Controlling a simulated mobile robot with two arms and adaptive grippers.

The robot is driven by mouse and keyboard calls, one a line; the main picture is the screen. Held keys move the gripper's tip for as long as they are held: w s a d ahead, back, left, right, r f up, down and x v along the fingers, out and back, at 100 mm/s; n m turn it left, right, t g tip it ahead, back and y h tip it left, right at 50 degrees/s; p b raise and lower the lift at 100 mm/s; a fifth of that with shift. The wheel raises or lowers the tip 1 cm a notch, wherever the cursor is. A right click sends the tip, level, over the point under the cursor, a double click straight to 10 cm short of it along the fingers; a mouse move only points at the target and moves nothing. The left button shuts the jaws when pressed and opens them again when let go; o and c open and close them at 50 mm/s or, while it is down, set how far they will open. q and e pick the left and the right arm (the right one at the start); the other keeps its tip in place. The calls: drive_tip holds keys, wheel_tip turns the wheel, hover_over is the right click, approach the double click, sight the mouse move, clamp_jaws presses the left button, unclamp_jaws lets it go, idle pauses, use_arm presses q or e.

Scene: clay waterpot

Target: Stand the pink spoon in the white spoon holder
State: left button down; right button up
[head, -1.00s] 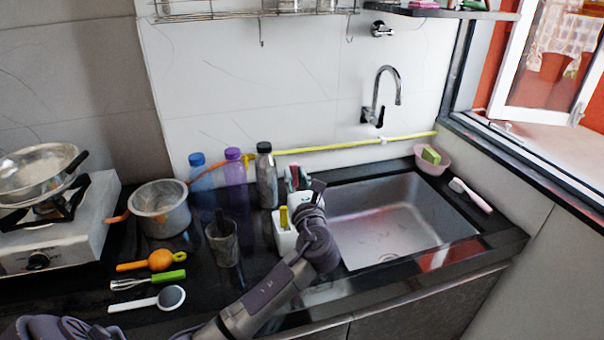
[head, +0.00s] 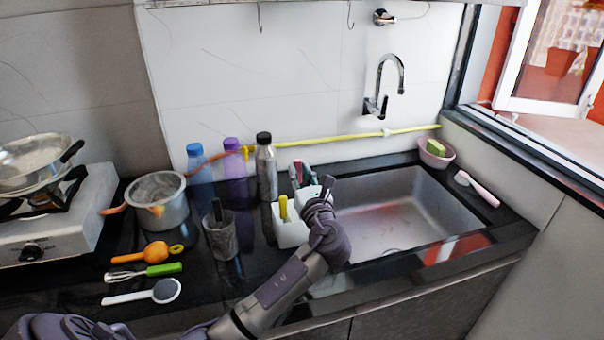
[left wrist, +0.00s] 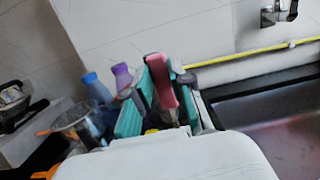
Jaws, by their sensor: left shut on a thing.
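My left gripper (head: 299,174) has teal finger pads and a white body. It is shut on the upright pink spoon, whose pink handle (left wrist: 162,82) shows between the pads in the left wrist view; the gripper (left wrist: 160,95) shows there too. The spoon's lower end is mostly hidden. The white spoon holder (head: 289,234) stands on the black counter left of the sink, with a yellow-handled thing (head: 283,207) in it. In the head view the gripper appears just behind and above the holder. I cannot tell whether the spoon touches the holder. My right gripper is out of view.
A steel bottle (head: 266,170), a purple bottle (head: 234,172) and a blue bottle (head: 199,172) stand behind. A dark cup (head: 221,237) stands left of the holder. The sink (head: 390,215) is on the right. A pink-handled brush (head: 480,191) lies beyond it.

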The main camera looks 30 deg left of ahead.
use_arm(q)
drive_tip(key=shift+f, duration=0.45)
wheel_tip(320, 180, down, 7)
drive_tip(key=b, duration=0.4)
drive_tip(key=shift+f, duration=0.2)
drive_tip(key=c, duration=0.9)
unclamp_jaws()
drive_tip(key=shift+c, duration=0.2)
drive_tip(key=v, duration=1.2)
